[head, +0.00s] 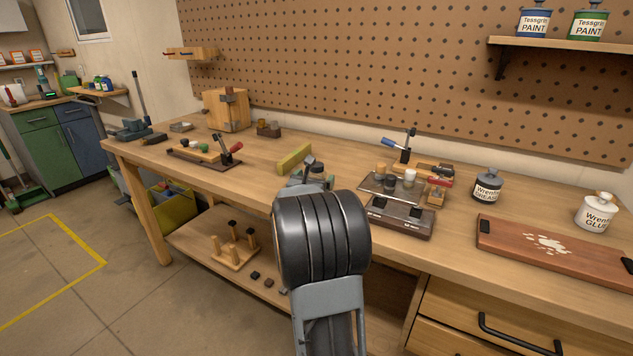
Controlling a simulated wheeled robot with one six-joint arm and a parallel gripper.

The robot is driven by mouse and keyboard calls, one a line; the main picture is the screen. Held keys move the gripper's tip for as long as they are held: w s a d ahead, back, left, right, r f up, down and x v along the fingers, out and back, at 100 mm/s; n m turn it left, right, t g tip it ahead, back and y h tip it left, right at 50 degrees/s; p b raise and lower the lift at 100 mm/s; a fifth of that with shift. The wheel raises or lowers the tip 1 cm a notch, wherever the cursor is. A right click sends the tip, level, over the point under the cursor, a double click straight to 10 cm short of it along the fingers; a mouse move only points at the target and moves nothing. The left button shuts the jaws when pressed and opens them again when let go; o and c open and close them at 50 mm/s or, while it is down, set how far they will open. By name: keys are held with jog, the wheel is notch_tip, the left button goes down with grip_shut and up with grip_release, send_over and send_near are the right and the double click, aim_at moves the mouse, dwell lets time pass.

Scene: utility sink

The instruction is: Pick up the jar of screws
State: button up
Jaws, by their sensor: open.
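I cannot make out a jar that clearly holds screws in the head view. Several small jar-like pieces, one with a white body (409,176), stand on the clear-topped rack (377,184) right of my arm, but their contents are too small to tell. My gripper (303,172) is partly hidden behind the thick black joint of my arm, over the front part of the workbench (245,180). It is open, and I see nothing held in it. Its fingertips do not show clearly.
A grease can (487,187), a glue bottle (596,213) and a stained wooden board (553,247) are at the right. A yellowish block (294,159) lies just behind my gripper. A pegboard (400,70) closes the back.

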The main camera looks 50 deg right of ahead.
jog(key=shift+x, duration=1.1)
jog(key=shift+c, duration=0.2)
jog(key=c, duration=1)
jog(key=shift+r, duration=0.1)
jog(key=shift+c, duration=0.7)
